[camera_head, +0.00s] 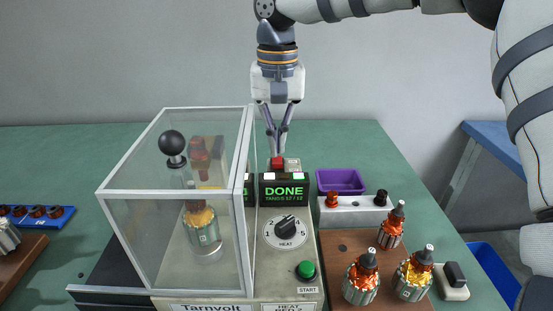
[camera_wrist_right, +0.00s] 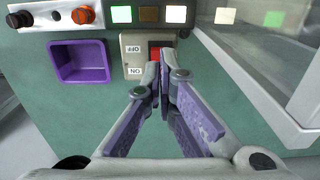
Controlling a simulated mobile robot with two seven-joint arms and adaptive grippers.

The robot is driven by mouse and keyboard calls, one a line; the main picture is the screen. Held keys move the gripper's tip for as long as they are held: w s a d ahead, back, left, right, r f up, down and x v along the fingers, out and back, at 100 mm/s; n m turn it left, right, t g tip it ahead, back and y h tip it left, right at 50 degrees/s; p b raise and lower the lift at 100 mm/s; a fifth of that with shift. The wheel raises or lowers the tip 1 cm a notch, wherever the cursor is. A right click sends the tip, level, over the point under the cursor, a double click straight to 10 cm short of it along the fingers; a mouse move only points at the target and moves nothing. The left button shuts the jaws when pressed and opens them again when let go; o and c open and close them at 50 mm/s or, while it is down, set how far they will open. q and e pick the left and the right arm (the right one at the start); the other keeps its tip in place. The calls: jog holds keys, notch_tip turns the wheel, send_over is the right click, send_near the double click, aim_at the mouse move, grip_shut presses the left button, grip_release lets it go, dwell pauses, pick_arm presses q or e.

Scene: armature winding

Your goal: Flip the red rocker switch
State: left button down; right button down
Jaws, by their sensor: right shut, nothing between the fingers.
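The red rocker switch (camera_head: 277,163) sits on a small light-grey box (camera_head: 292,164) behind the DONE display. In the right wrist view the red rocker (camera_wrist_right: 154,50) shows in its plate (camera_wrist_right: 134,46), beside OFF and ON labels, partly hidden by my fingertips. My right gripper (camera_head: 277,152) points straight down over the switch, shut and empty. Its fingertips (camera_wrist_right: 160,62) are at or just above the rocker; I cannot tell whether they touch. Which way the rocker is tipped is hidden. My left gripper is in neither view.
A clear-walled case (camera_head: 120,240) with an armature inside stands left of the switch. The DONE display (camera_head: 284,190), heat knob (camera_head: 285,231) and green start button (camera_head: 306,270) are in front. A purple bin (camera_head: 341,181) and a brown board (camera_head: 338,245) with armatures are to the right.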

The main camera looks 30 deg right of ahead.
aim_at(277, 163)
jog(key=shift+f, duration=1.5)
dwell(0.4)
jog(key=shift+r, duration=0.1)
jog(key=shift+r+p, duration=0.45)
jog(key=shift+r, duration=3)
